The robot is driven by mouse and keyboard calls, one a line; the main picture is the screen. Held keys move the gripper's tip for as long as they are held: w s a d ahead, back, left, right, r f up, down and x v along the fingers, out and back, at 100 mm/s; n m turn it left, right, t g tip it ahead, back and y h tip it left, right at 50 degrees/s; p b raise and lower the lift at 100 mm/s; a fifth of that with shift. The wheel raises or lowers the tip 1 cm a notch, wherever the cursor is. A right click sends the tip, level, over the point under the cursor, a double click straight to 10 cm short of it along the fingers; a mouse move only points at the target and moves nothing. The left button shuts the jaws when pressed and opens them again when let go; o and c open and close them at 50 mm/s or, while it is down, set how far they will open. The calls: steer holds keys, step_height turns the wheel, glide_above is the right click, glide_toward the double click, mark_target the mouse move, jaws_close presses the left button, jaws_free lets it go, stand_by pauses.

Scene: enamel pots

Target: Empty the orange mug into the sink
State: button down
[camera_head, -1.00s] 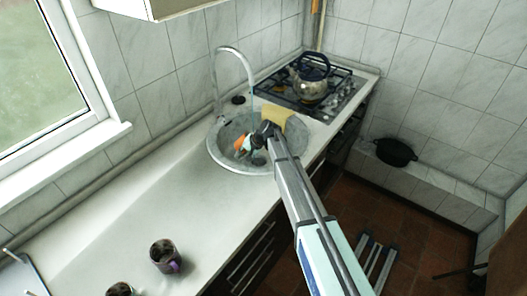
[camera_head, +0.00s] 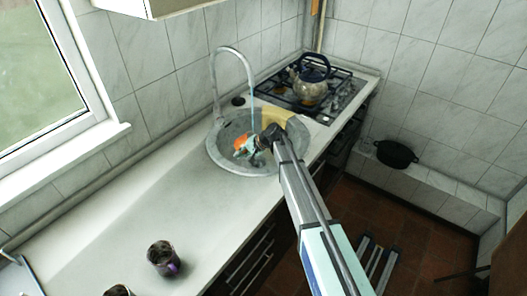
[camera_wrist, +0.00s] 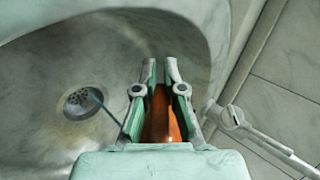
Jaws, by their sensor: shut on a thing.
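The orange mug (camera_head: 240,142) is in my gripper (camera_head: 247,150), over the basin of the round grey sink (camera_head: 213,160). In the wrist view the orange mug (camera_wrist: 161,118) shows as a narrow strip between the two fingers of my gripper (camera_wrist: 160,85), which are shut on it. Below and to the left lies the sink drain (camera_wrist: 82,102). Most of the mug is hidden by the gripper, so its exact tilt and contents cannot be told.
A tall curved tap (camera_head: 235,50) stands behind the sink, with a thin bluish stream coming down. A yellow cloth-like thing (camera_head: 278,117) lies at the sink's right. A kettle (camera_head: 310,85) stands on the hob. Dark mugs (camera_head: 163,258) stand on the otherwise clear front counter.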

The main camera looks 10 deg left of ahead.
steer(key=shift+r+t+y+b, duration=0.2)
steer(key=shift+r+y+b, duration=0.5)
steer(key=shift+y+b, duration=0.4)
steer(key=shift+r+t+y+b, duration=0.2)
steer(key=shift+r+y+b, duration=0.55)
steer(key=shift+y, duration=0.55)
stand_by(0.9)
steer(key=shift+s+d+r+y+b, duration=0.15)
steer(key=shift+d+y+b, duration=0.25)
steer(key=shift+b, duration=0.8)
steer(key=shift+w+d+r+y+b, duration=0.15)
steer(key=shift+d+y+b, duration=0.25)
steer(key=shift+b, duration=0.8)
steer(key=shift+s+d+r+n+t+y+b, duration=0.2)
steer(key=shift+y+b, duration=0.25)
steer(key=shift+b, duration=0.75)
steer(key=shift+w+d+r+n+t+y+b, duration=0.1)
steer(key=shift+r+y+b, duration=0.3)
steer(key=shift+b, duration=0.75)
steer(key=shift+r+y+b, duration=0.25)
steer(key=shift+r+b, duration=0.1)
steer(key=shift+r, duration=0.1)
steer(key=shift+d+r, duration=0.1)
steer(key=shift+r, duration=0.25)
steer(key=shift+r+y+b, duration=0.3)
steer(key=shift+b, duration=0.2)
